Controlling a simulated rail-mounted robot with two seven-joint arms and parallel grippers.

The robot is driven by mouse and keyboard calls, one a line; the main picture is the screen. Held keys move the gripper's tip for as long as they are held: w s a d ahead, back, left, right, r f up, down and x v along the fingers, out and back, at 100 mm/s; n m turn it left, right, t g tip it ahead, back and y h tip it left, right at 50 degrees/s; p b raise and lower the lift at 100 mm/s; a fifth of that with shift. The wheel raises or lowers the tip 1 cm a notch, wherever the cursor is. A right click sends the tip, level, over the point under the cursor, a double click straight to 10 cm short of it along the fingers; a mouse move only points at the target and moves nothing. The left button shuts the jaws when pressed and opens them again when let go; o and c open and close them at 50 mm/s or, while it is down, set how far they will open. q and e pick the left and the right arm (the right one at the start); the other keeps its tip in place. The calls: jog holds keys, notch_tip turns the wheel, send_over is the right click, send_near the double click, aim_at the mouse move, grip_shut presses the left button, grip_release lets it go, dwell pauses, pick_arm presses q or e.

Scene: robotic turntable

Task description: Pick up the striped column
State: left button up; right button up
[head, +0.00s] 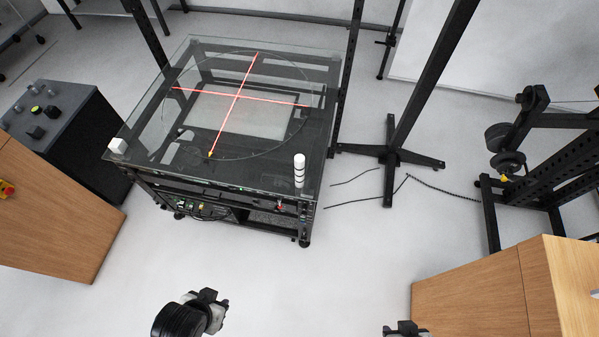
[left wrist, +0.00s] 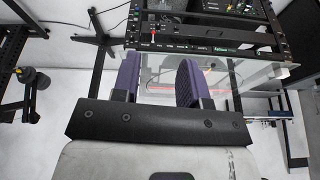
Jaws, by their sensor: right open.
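The striped column (head: 299,171) is a small white cylinder with dark bands. It stands upright at the near right corner of the glass-topped turntable table (head: 190,178). My left gripper (head: 208,303) is at the bottom of the head view, well short of the table. In the left wrist view its two purple fingers (left wrist: 158,72) are apart, with nothing seen between them but the glass top and floor behind. The column cannot be made out in that view. My right gripper (head: 406,329) shows only as a small part at the bottom edge; its fingers are hidden.
A control box with buttons (head: 40,112) and a wooden cabinet (head: 55,215) stand left. Another wooden cabinet (head: 480,295) is front right. A black stand (head: 390,155) is right of the table. The floor before the table is clear.

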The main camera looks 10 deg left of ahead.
pick_arm(q)
jog(key=o, duration=0.6)
